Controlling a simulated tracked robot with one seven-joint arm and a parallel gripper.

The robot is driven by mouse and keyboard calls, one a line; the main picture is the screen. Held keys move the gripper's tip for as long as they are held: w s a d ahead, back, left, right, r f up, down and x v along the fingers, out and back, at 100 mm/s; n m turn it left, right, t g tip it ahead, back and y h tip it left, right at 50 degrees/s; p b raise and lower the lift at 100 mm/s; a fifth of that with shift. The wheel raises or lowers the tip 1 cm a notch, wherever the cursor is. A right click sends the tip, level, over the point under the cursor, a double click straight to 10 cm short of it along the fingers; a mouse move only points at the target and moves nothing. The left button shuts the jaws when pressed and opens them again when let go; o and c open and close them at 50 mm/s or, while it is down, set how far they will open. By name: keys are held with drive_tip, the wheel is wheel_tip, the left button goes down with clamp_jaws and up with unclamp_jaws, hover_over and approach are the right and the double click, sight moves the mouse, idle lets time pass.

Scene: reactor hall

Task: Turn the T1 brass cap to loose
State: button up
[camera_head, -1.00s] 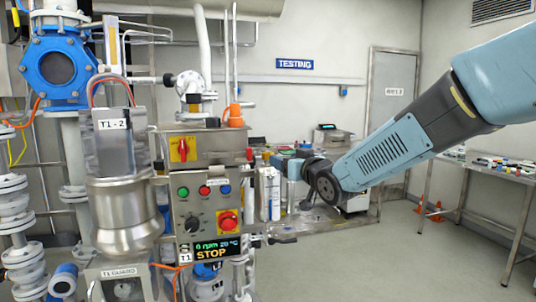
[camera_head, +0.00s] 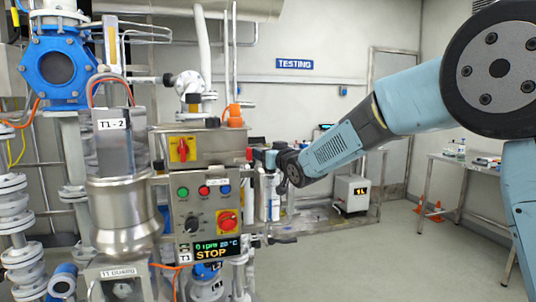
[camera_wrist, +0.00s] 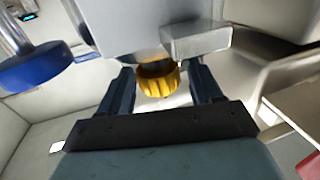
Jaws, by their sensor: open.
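A ribbed yellow brass cap (camera_wrist: 158,80) shows in the wrist view, on the underside of a grey metal body (camera_wrist: 150,25). My gripper (camera_wrist: 159,73) is open. Its two dark fingers stand on either side of the cap, with visible gaps, so they do not look closed on it. In the head view, the end of my arm reaches behind the right side of the control panel (camera_head: 205,208). My fingertips and the cap are hidden there. The steel T1-2 vessel (camera_head: 122,205) stands left of the panel.
A blue round handle or flange (camera_wrist: 35,68) is left of the cap in the wrist view, and a grey block (camera_wrist: 195,40) is close on its right.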

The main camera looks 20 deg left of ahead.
drive_tip(key=shift+c, duration=0.3)
drive_tip(key=shift+w+d, duration=0.1)
drive_tip(key=c, duration=0.9)
drive_tip(key=shift+w+n+g+y, duration=0.1)
drive_tip(key=shift+n+g+y, duration=0.3)
drive_tip(key=shift+n+g, duration=0.15)
drive_tip(key=shift+d+n+g+y, duration=0.1)
drive_tip(key=shift+n+g+y, duration=0.55)
drive_tip(key=shift+g, duration=0.5)
drive_tip(key=shift+n+g+y, duration=0.35)
drive_tip(key=shift+n+g, duration=0.45)
drive_tip(key=shift+g, duration=0.3)
drive_tip(key=n+g, duration=0.3)
drive_tip(key=g, duration=0.1)
drive_tip(key=n+g, duration=0.3)
drive_tip(key=g, duration=0.2)
drive_tip(key=shift+g, duration=0.3)
drive_tip(key=n+g+h, duration=0.1)
drive_tip(key=n+g, duration=0.1)
drive_tip(key=g, duration=0.1)
drive_tip(key=n+g+h, duration=0.2)
drive_tip(key=n+g, duration=0.1)
drive_tip(key=g, duration=0.1)
drive_tip(key=shift+n+g+h, duration=1.9)
drive_tip(key=shift+n+h, duration=0.1)
drive_tip(key=shift+h, duration=0.3)
drive_tip(key=shift+s+r+n+g+h, duration=0.1)
drive_tip(key=shift+s+n+g+h, duration=0.1)
drive_tip(key=shift+n+g+h, duration=0.65)
